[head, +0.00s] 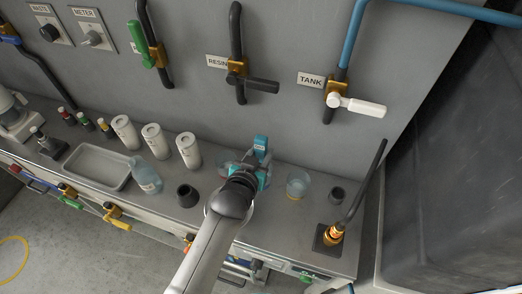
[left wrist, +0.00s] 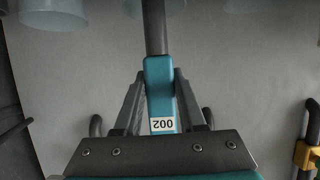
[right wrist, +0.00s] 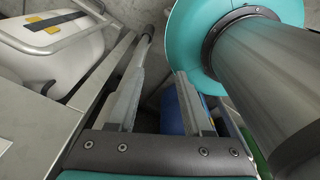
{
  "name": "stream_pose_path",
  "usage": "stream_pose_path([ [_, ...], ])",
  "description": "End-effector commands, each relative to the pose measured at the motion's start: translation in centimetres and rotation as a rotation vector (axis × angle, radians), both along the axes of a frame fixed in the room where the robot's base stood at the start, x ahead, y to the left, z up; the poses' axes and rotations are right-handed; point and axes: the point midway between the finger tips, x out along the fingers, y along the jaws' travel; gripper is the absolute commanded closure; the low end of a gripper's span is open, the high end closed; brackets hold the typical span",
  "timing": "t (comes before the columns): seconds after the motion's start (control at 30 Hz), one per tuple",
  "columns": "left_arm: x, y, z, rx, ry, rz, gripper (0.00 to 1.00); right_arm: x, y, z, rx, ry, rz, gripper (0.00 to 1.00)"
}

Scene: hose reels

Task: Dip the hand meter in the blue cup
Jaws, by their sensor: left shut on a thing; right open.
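The hand meter (head: 260,143) has a teal body and a dark rod. My left gripper (left wrist: 160,75) is shut on its body, which has a 002 label, above the bench. In the left wrist view the rod runs up towards a clear middle cup (left wrist: 130,9); its tip is not clear. A left cup (head: 224,160) with a reddish base and a right cup (head: 297,183) with a yellowish base flank the gripper in the head view. The middle cup is hidden there, and I cannot make out its marking. My right gripper (right wrist: 161,75) is open and empty, away from the cups.
The grey bench (head: 222,210) also holds several white canisters (head: 155,140), a clear bottle (head: 145,176), a tray (head: 98,165) and a dark pot (head: 187,195). A dark upright hose (head: 365,185) stands at right. Valve handles project from the wall behind.

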Motion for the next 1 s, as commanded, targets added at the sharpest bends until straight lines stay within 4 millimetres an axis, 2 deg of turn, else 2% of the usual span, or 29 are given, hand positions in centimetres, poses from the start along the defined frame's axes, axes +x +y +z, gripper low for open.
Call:
stream_pose_path([
  [0.6, 0.0, 0.0, -3.9, 0.0, 0.0, 0.0, 1.0, 0.0, 0.0, -2.9, 0.0, -0.001, 0.0, 0.5],
  [1.0, 0.0, 0.0, -4.9, -0.001, -0.002, 0.0, 1.0, 0.0, 0.0, -3.6, 0.0, -0.001, 0.001, 0.5],
])
